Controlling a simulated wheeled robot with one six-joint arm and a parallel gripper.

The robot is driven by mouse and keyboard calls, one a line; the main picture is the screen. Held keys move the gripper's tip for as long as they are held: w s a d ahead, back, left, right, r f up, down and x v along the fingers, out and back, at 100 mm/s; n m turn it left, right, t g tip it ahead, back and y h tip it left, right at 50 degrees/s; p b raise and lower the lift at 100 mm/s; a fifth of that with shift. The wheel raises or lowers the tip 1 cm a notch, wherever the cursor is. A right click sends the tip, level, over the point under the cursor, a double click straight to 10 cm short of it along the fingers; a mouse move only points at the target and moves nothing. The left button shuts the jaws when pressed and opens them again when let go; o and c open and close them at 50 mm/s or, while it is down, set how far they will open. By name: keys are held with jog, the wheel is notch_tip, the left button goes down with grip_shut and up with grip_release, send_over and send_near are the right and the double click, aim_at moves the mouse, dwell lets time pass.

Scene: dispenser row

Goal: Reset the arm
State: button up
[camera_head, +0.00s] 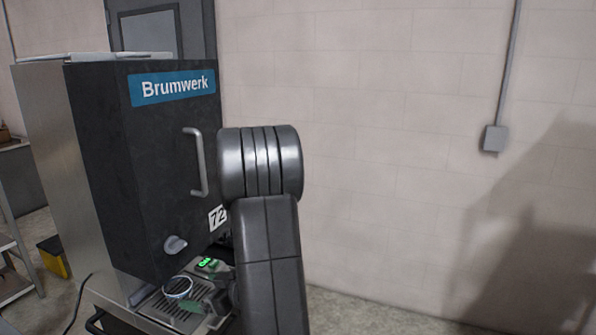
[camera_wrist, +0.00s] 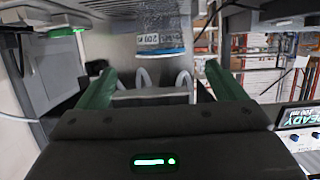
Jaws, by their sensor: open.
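My gripper (camera_head: 196,301) is low at the front of the dark Brumwerk dispenser (camera_head: 140,170), beside its drip tray (camera_head: 160,309). My dark arm hides part of the machine's right side. In the wrist view my gripper (camera_wrist: 158,86) has its two green fingers spread wide, with nothing held between them. A clear vessel with a blue band (camera_wrist: 160,50) stands beyond the fingers, apart from them. In the head view a round pale rim (camera_head: 178,287) shows over the tray, close to the fingers.
The dispenser has a door handle (camera_head: 198,161), a grey knob (camera_head: 175,245) and a 72 label (camera_head: 217,217). A READY display (camera_wrist: 298,117) is at the right in the wrist view. A wall box (camera_head: 494,139) hangs at the right; space before that wall looks clear.

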jog(key=v, duration=0.4)
jog(key=p, duration=0.2)
send_near(170, 287)
jog(key=x, duration=0.6)
jog(key=shift+w+a+f, duration=0.1)
jog(key=shift+a, duration=0.25)
jog(key=r+p, duration=0.1)
jog(key=r, duration=0.1)
jog(key=r+p, duration=0.1)
jog(key=p, duration=0.1)
jog(key=shift+d+r+p, duration=0.25)
jog(key=shift+r+p, duration=0.05)
jog(key=shift+r, duration=0.1)
jog(key=s+d+b, duration=0.1)
jog(key=s+d, duration=0.4)
jog(key=d, duration=0.8)
jog(key=shift+s, duration=0.25)
jog(key=shift+r, duration=0.1)
